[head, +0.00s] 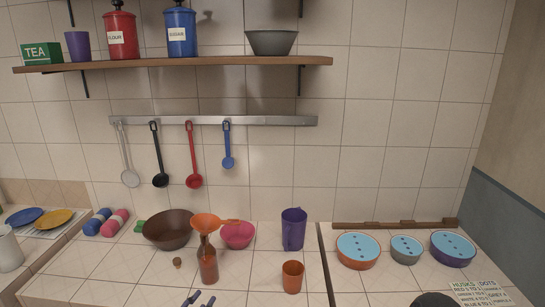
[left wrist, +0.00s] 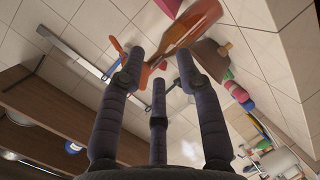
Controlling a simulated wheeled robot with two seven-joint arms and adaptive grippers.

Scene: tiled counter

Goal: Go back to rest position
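My left gripper (head: 198,300) shows only by its fingertips at the bottom edge of the head view, in front of the brown bottle (head: 208,264). In the left wrist view my left gripper (left wrist: 159,65) has its fingers spread, with nothing held between them. The bottle (left wrist: 192,28) shows beyond the fingertips there. In the head view the bottle stands upright with an orange funnel (head: 207,222) in its neck. A dark rounded shape (head: 432,299) at the bottom right edge may be part of my right gripper; its fingers cannot be made out.
A brown bowl (head: 168,230), pink bowl (head: 238,236), purple jug (head: 294,230) and orange cup (head: 292,277) stand around the bottle. A small brown item (head: 177,262) lies to its left. Three blue-topped dishes (head: 406,248) and a printed card (head: 480,293) are at right.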

